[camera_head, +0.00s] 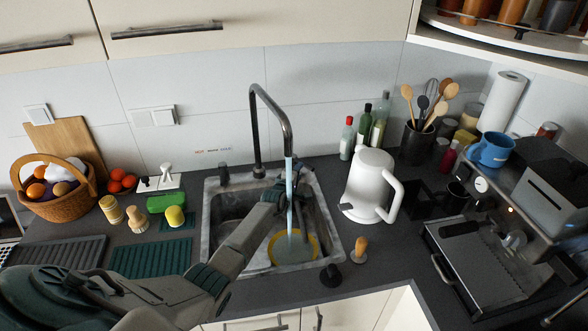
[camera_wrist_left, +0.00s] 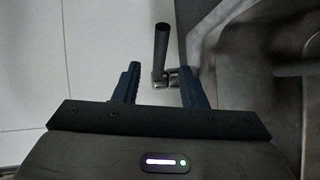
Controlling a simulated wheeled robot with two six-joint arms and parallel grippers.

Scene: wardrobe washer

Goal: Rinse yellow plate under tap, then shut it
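The yellow plate (camera_head: 313,248) lies in the sink (camera_head: 208,228), partly hidden by my left arm and the water stream. The tap (camera_head: 255,125) is running, and its stream (camera_head: 290,195) falls onto the plate's area. My left gripper (camera_head: 290,193) is over the sink near the tap, with its tips partly hidden behind the stream in the head view. In the left wrist view my left gripper (camera_wrist_left: 160,88) is open, and the tap's dark lever (camera_wrist_left: 161,48) with its chrome base shows between the fingertips. Contact cannot be told. My right gripper is not in view.
A white kettle (camera_head: 370,185) stands right of the sink, with bottles (camera_head: 364,125) behind it. A brush (camera_head: 361,246) stands at the front right. A yellow sponge-like item (camera_head: 175,216) and a green mat (camera_head: 150,258) are on the left. A coffee machine (camera_head: 490,255) fills the right.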

